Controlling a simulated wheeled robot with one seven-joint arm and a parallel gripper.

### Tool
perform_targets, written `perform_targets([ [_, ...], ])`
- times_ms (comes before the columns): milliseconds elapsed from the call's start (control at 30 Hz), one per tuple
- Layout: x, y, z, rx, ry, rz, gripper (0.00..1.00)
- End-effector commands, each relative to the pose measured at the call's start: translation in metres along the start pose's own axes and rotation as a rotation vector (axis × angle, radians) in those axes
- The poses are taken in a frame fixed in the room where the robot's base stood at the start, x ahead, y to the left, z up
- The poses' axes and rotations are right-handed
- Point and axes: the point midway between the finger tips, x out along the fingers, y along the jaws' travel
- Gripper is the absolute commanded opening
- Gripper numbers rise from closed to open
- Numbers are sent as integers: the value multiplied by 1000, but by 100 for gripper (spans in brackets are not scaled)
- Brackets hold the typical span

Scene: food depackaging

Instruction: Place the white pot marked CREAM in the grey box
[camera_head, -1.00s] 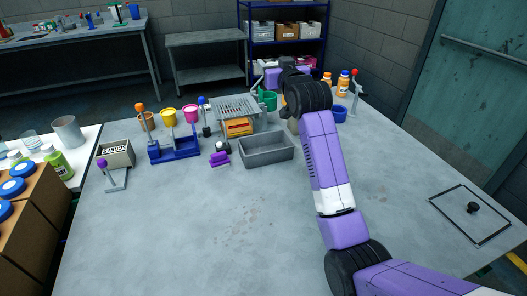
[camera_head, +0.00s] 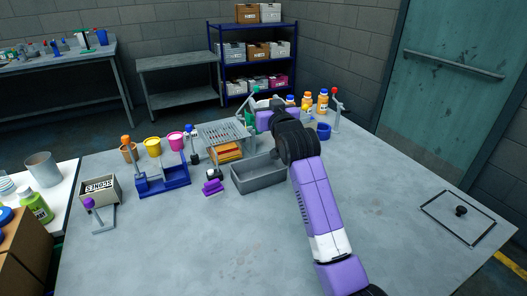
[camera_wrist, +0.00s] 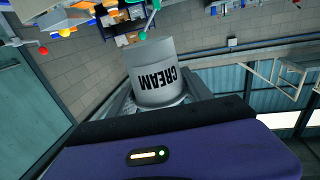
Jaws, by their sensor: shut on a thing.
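The white pot marked CREAM (camera_wrist: 155,75) shows in the wrist view, its lettering upside down in that picture. My gripper (camera_wrist: 158,92) is shut on it, with a finger on each side. In the head view my wrist is above the back of the table, behind the grey box; my arm hides the fingers and the pot there. The grey box (camera_head: 262,180) is an open rectangular bin on the table, just left of my arm. The part of its inside that I see looks empty.
A blue holder (camera_head: 165,181), coloured cups and a SCONES box (camera_head: 100,190) are farther left. Bottles (camera_head: 322,102) and a blue bowl (camera_head: 323,131) stand behind my arm.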

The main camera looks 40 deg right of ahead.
Motion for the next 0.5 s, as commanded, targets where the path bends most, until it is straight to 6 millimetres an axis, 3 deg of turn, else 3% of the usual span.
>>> perform_targets([
  [300,0,1,76,0,-3,1,12],
  [500,0,1,100,0,2,1,12],
])
